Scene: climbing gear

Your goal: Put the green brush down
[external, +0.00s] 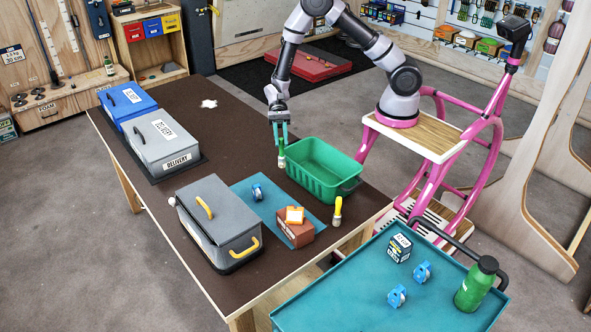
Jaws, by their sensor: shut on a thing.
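My gripper (279,131) points down above the brown table (222,123), at the left side of the green crate. It is shut on the green brush (281,155), which hangs upright with its pale bristle end down. The brush is just left of the crate's near-left wall. I cannot tell whether its tip touches the table or is a little above it. The fingers hide the upper part of the handle.
The open green crate (338,187) stands beside the brush. A teal mat (247,190) holds a blue item (257,192) and a brown box (296,233). A yellow brush (337,211) stands right. The table's far middle is mostly clear.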

